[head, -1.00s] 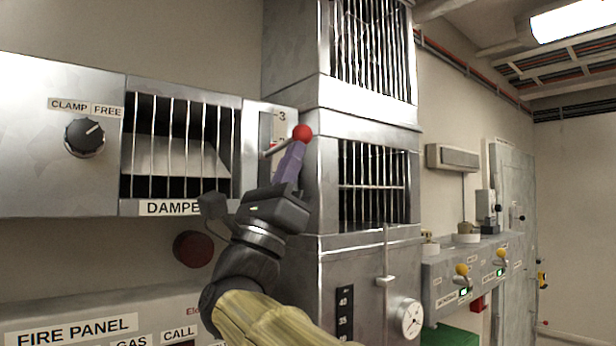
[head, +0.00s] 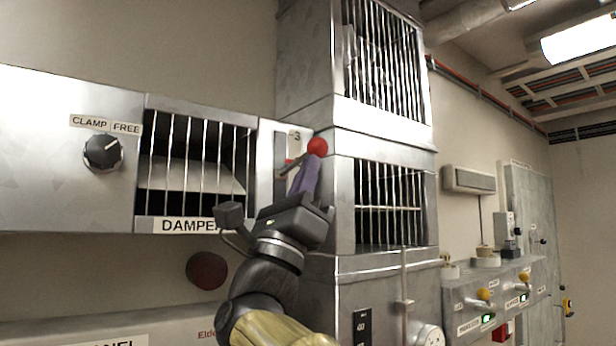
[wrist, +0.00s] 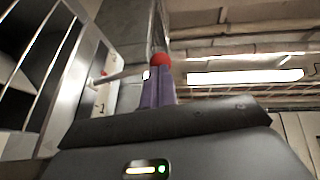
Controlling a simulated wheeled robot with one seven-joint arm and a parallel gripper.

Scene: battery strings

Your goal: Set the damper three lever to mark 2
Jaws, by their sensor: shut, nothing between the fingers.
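The damper three lever is a grey rod with a red ball knob (head: 317,146), standing out from a scale plate (head: 281,155) right of the barred damper opening. A "3" shows near the top of the plate; the lower marks are hidden behind my gripper. My gripper (head: 306,172) is shut and empty, its purple fingers pointing up with the tips at the underside of the knob. In the wrist view the knob (wrist: 160,61) sits just at the fingertips, with its rod running left to the plate. I cannot tell whether they touch.
A clamp knob (head: 103,153) sits on the panel at left, pointer toward FREE. The damper grille (head: 193,170) is left of my gripper and a steel duct cabinet (head: 345,190) stands close on the right. A round dark red button (head: 206,271) is below.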

